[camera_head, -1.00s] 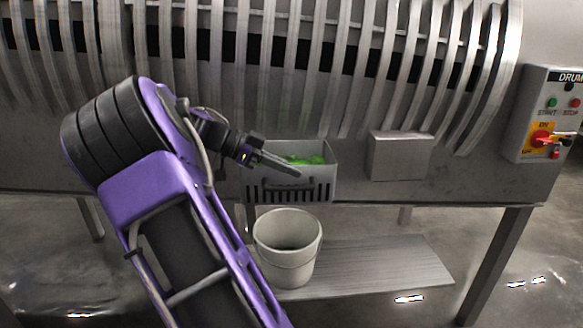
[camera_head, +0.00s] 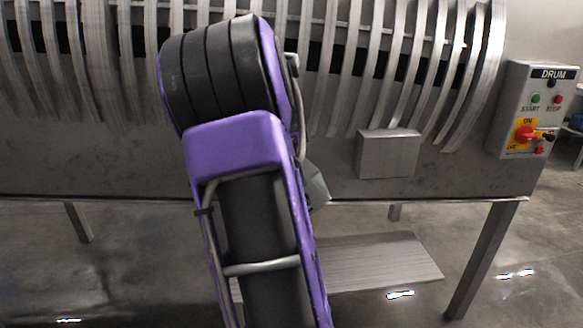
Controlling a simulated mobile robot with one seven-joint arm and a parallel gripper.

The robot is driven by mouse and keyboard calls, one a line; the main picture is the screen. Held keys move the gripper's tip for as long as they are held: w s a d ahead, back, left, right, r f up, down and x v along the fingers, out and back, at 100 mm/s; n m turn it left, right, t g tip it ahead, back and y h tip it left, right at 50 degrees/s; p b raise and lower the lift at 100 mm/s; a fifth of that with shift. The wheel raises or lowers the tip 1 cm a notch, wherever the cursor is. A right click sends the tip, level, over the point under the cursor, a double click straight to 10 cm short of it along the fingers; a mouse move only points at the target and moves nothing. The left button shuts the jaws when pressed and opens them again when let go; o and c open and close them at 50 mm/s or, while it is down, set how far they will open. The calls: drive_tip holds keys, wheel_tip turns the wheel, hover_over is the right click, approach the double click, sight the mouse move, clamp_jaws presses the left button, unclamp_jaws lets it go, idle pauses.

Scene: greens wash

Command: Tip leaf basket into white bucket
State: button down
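A small grey, slanted piece shows just right of my purple arm, and it looks like a corner of the leaf basket (camera_head: 317,187), tilted. The rest of the basket is hidden behind the arm, and no green leaves show. The white bucket is not visible; the arm covers the place where it stood. My gripper is hidden behind the arm, so its hold on the basket cannot be seen.
The ribbed metal drum machine (camera_head: 90,150) fills the back. A grey box (camera_head: 388,154) juts from its front, and a control box (camera_head: 535,110) is at the right. A low metal platform (camera_head: 385,262) and a table leg (camera_head: 487,260) stand below.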

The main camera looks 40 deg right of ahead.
drive_tip(key=t+y, duration=0.1)
drive_tip(key=s+d+f+t+y, duration=0.1)
drive_tip(key=shift+d+f+y, duration=0.15)
drive_tip(key=shift+f+y, duration=0.05)
drive_tip(key=shift+y, duration=0.1)
drive_tip(key=f+t+y, duration=0.1)
drive_tip(key=y, duration=0.1)
drive_tip(key=f+t+y, duration=0.1)
drive_tip(key=f+y, duration=0.1)
drive_tip(key=shift+d+t, duration=0.2)
drive_tip(key=shift+t, duration=0.2)
drive_tip(key=shift+s, duration=0.1)
idle(0.7)
